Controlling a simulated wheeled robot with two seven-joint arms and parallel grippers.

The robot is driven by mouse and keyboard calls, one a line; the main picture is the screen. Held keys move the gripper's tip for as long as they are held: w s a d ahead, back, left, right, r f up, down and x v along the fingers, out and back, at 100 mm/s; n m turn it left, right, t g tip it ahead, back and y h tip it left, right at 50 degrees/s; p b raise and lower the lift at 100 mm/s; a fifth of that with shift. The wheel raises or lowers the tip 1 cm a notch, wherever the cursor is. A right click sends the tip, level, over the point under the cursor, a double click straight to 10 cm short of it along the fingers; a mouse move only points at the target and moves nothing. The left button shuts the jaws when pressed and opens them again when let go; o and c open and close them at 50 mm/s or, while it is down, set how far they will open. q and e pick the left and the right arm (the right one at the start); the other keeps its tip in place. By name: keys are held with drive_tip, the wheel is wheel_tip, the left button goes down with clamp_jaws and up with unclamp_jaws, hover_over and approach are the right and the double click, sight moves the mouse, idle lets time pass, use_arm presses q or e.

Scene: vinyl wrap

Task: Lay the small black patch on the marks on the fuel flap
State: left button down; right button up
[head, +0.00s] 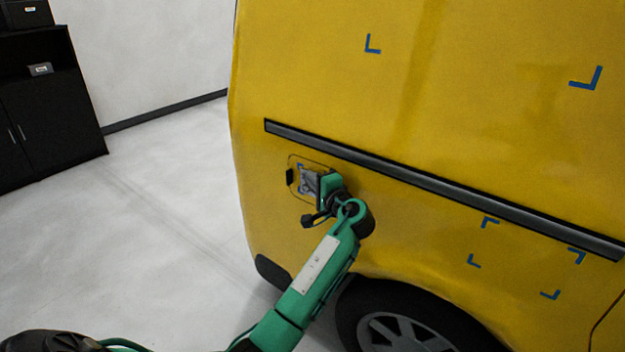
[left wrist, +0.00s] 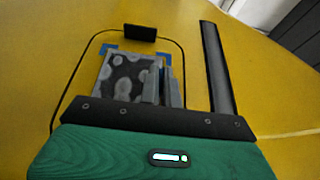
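The fuel flap (head: 294,194) is a rounded outline on the yellow van side, with a black tab at its edge; it also shows in the left wrist view (left wrist: 88,68). Blue corner marks (left wrist: 109,47) show just past the patch's far edge. The small patch (left wrist: 125,72), dark with grey blotches and a grey border, lies over the flap area; it also shows in the head view (head: 309,183). My left gripper (left wrist: 163,82) appears shut on the patch's right side. I cannot tell whether the patch touches the flap. My right gripper is out of view.
A dark trim strip (head: 430,185) runs along the van above the flap. Other blue corner marks (head: 587,78) are on the upper and lower panels. The wheel (head: 395,325) is below. A black cabinet (head: 48,105) stands at far left, with clear floor between.

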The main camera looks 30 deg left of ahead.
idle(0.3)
use_arm(q)
drive_tip(key=c, duration=1.5)
unclamp_jaws()
drive_tip(key=shift+c, duration=0.2)
drive_tip(key=shift+d, duration=0.2)
drive_tip(key=v, duration=1.3)
drive_tip(key=shift+d+b, duration=0.2)
drive_tip(key=shift+b, duration=0.1)
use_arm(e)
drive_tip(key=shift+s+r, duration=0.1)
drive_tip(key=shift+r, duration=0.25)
